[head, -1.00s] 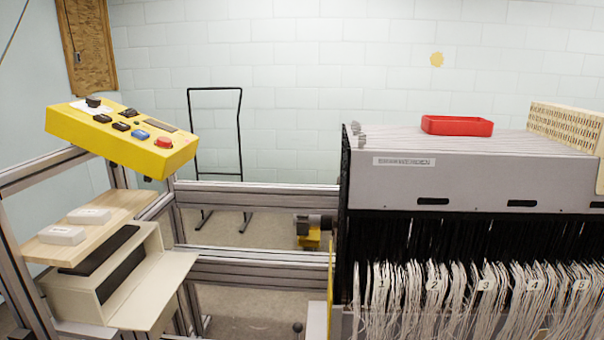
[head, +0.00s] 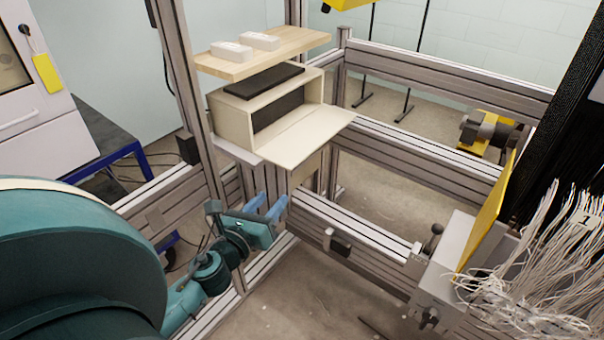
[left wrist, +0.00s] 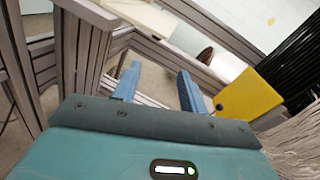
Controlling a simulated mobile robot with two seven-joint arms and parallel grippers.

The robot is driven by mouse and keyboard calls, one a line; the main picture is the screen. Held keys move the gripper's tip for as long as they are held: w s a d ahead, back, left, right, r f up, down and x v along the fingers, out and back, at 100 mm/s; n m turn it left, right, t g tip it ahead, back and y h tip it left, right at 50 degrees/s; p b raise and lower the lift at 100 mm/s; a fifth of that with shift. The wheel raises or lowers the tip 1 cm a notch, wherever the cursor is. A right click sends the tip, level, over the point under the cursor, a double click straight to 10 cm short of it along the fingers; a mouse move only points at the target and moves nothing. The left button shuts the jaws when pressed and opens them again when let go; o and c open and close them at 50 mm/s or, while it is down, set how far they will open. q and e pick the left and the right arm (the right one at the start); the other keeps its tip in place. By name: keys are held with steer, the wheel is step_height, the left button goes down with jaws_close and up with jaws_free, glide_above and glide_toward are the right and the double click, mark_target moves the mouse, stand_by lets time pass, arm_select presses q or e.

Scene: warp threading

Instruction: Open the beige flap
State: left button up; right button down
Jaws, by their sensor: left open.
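The beige flap (head: 300,140) is the front panel of a beige box (head: 236,118) on the frame. It sticks out toward the right, and the box's dark inside shows behind it. My left gripper (head: 264,206) has blue fingers, spread apart with nothing between them. It is below the flap and to its left in the head view, apart from it. In the left wrist view the two fingers of my left gripper (left wrist: 157,76) are also apart and empty. A pale surface shows beyond them at the top; I cannot tell if it is the flap. My right gripper is out of view.
A wooden shelf (head: 262,54) with two white blocks is above the box. Metal rails (head: 440,95) run behind and below it. A yellow plate (head: 487,212) and white threads (head: 545,260) are at the right. Bare floor shows between the rails.

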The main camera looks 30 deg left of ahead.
mark_target(295, 165)
arm_select(q)
steer(key=w, duration=0.4)
steer(key=w+a+m, duration=0.1)
steer(key=w, duration=0.4)
steer(key=w+a+m+p, duration=0.1)
steer(key=w, duration=0.4)
steer(key=shift+a+f, duration=0.1)
steer(key=shift+a, duration=0.15)
jaws_close()
